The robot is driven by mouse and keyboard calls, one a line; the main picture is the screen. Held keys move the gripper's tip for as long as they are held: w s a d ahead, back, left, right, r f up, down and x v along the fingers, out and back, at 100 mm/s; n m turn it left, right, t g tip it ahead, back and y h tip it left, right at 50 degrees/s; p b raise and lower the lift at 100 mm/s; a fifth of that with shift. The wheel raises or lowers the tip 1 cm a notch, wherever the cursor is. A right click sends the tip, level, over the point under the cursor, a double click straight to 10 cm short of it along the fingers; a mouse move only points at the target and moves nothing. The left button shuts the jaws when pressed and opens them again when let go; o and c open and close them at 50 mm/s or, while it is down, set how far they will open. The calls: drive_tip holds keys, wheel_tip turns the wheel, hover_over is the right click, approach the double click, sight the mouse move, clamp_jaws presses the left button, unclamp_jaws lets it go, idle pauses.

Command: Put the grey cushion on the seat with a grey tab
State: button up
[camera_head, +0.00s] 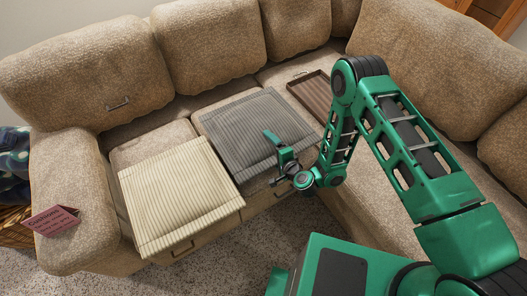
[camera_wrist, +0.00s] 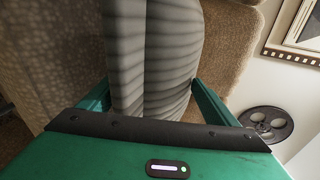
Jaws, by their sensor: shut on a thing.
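The grey striped cushion (camera_head: 250,125) lies on the middle part of the sofa, tilted in the picture, with its front right edge by my gripper (camera_head: 283,165). My gripper is shut on this cushion. In the wrist view the grey cushion (camera_wrist: 150,50) bulges between the two green fingers of my gripper (camera_wrist: 155,100). A cream striped cushion (camera_head: 180,195) lies left of it over the left seat. A small dark tab or handle (camera_head: 182,249) shows on the sofa front below the cream cushion. I cannot tell which seat bears a grey tab.
A brown slatted tray (camera_head: 312,93) lies on the sofa near the corner. A red folded card (camera_head: 52,221) stands on the left armrest (camera_head: 75,190). A basket with blue cloth (camera_head: 14,165) is at the far left. Carpet (camera_head: 235,262) is open in front.

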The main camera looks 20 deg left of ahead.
drive_tip(key=shift+d+f, duration=0.25)
drive_tip(key=shift+f, duration=0.05)
drive_tip(key=shift+w+f, duration=0.1)
drive_tip(key=shift+f, duration=1.8)
drive_tip(key=o, duration=1.2)
drive_tip(key=shift+d, duration=0.1)
